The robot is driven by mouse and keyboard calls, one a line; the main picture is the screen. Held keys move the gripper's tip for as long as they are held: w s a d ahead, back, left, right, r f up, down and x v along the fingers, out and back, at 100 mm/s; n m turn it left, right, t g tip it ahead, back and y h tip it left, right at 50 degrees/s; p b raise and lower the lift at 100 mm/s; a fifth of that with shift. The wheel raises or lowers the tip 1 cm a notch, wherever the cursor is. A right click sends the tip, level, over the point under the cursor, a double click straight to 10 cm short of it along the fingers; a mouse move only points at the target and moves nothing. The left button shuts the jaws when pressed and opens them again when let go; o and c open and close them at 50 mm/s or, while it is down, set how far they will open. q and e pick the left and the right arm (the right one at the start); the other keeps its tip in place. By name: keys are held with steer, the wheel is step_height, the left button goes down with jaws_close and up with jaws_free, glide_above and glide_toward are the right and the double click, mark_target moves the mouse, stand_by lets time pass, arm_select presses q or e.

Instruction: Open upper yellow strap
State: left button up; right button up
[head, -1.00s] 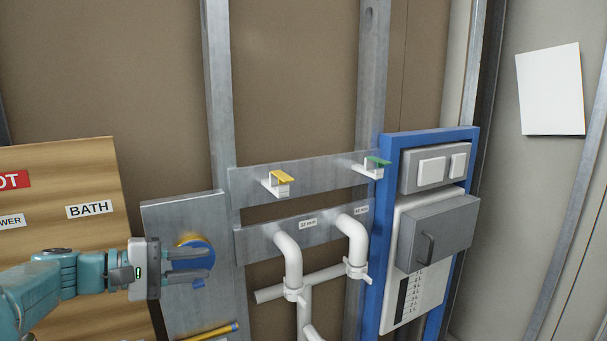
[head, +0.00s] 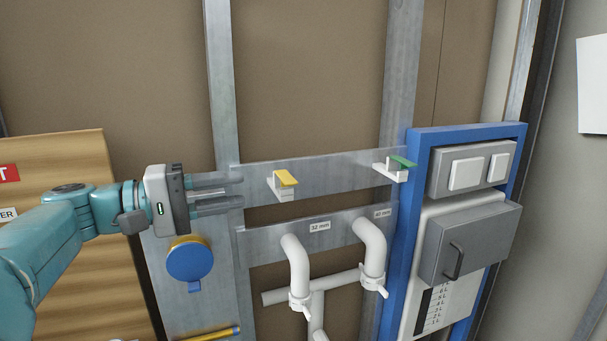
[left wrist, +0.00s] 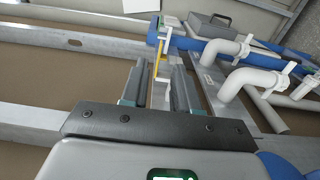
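The upper yellow strap (head: 286,178) is a short flat yellow piece on top of a white clip (head: 284,191), fixed to the upper metal rail. It looks tilted and sits to the right of my left gripper (head: 242,189). That gripper is open and empty, with its fingers pointing right toward the strap and a gap left before it. In the left wrist view the yellow strap (left wrist: 160,63) shows as a thin yellow strip, ahead of and in line with the space between the two fingers. My right gripper is out of view.
White pipes (head: 298,270) stick out below. A blue round cap (head: 190,260) is under my gripper. A wooden board (head: 70,160) stands at left.

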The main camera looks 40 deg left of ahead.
mark_target(293, 182)
arm_select(q)
steer(key=p+x, duration=0.3)
steer(key=x, duration=0.7)
steer(key=shift+w+d+r, duration=0.1)
steer(key=shift+w+d, duration=0.05)
steer(key=shift+w, duration=0.2)
steer(key=shift+p+x, duration=0.3)
steer(key=shift+x, duration=0.5)
steer(key=shift+s, duration=0.1)
jaws_close()
